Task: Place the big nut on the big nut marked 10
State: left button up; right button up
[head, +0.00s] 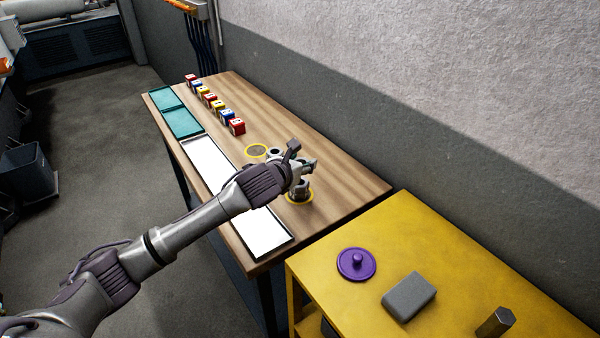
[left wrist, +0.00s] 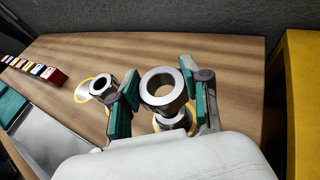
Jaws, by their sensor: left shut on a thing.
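My left gripper (head: 300,168) is over the wooden table, and its green-padded fingers (left wrist: 158,92) are shut on a big grey metal nut (left wrist: 161,85) with a round hole. Below the held nut, another metal nut (left wrist: 175,122) stands on a yellow ring; it shows in the head view as a dark grey piece (head: 299,188) under the gripper. I cannot tell whether the two nuts touch. A further nut (left wrist: 102,84) stands just left of the left finger. No number 10 is readable. My right gripper is not in view.
An empty yellow-ringed spot (head: 256,150) lies left of the gripper. A row of coloured blocks (head: 217,105) and several trays (head: 208,162) lie farther along the table. A yellow bench (head: 430,240) at right holds a purple lid (head: 356,264), a grey block (head: 409,297) and a hexagonal bar (head: 495,323).

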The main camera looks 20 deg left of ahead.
pick_arm(q)
jog(key=shift+w+a+f, duration=0.25)
jog(key=shift+f, duration=1.95)
jog(key=shift+f, duration=0.1)
jog(key=o, duration=1.3)
jog(key=shift+s, duration=0.1)
jog(key=v, duration=1.2)
